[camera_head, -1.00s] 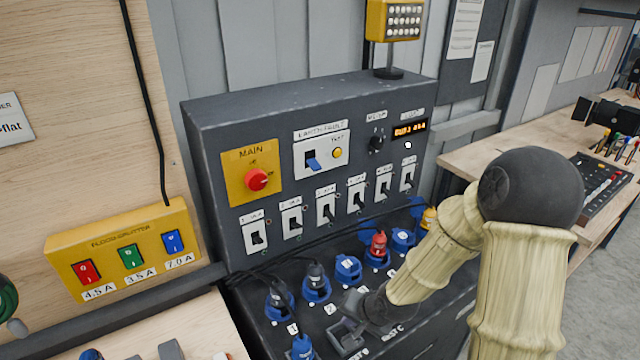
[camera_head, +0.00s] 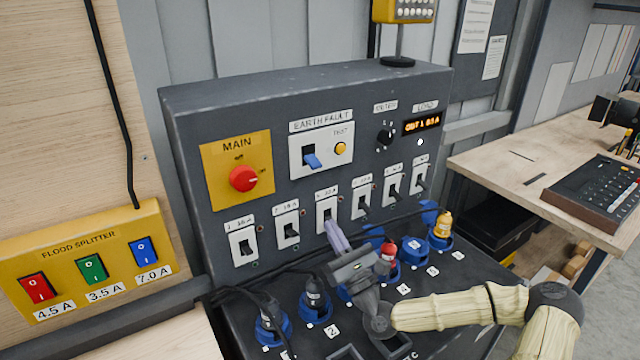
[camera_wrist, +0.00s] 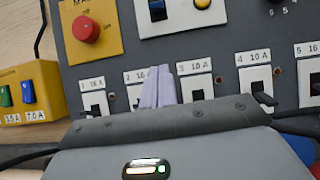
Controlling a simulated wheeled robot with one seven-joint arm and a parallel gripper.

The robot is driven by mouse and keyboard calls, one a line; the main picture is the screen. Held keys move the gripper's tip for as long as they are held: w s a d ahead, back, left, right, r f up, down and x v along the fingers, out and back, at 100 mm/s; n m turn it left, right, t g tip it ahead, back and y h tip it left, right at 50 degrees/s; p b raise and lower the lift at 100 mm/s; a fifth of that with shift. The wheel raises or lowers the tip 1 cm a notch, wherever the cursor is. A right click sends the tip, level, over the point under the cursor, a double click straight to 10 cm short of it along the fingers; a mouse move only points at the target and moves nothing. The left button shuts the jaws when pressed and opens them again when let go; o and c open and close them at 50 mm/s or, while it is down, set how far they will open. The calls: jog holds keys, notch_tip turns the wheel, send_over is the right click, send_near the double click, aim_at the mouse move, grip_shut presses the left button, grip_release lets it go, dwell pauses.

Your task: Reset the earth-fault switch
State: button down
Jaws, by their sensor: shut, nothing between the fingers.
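The earth-fault switch (camera_head: 312,160) is a blue lever on a white plate labelled EARTH FAULT, with a yellow test button (camera_head: 340,149) to its right. The lever points down and outward. In the wrist view the fingertips (camera_wrist: 158,72) sit between breakers 2 and 3 and cover part of breaker 2.
A red MAIN knob (camera_head: 243,178) sits left of the earth-fault plate. Several black breakers (camera_head: 327,213) line the panel below. Blue sockets with plugs and black cables (camera_head: 268,300) crowd the ledge beneath. A yellow flood splitter (camera_head: 90,262) is at left. A display (camera_head: 422,124) is lit orange.

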aim_at(313, 162)
jog(key=shift+d+r+m, duration=0.25)
jog(key=shift+d+m, duration=0.05)
jog(key=shift+m, duration=0.1)
jog(key=shift+w, duration=0.15)
jog(key=p+x, duration=0.4)
jog(key=x, duration=0.6)
jog(key=shift+r, duration=0.2)
jog(key=r, duration=0.1)
jog(key=r+p, duration=0.1)
jog(key=s+r+p, duration=0.1)
jog(key=shift+d+r, duration=0.15)
jog(key=shift+d, duration=0.25)
jog(key=shift+d+r+h+p, duration=0.2)
jog(key=shift+h+p, duration=0.1)
jog(key=shift+p, duration=0.15)
jog(key=shift+a, duration=0.1)
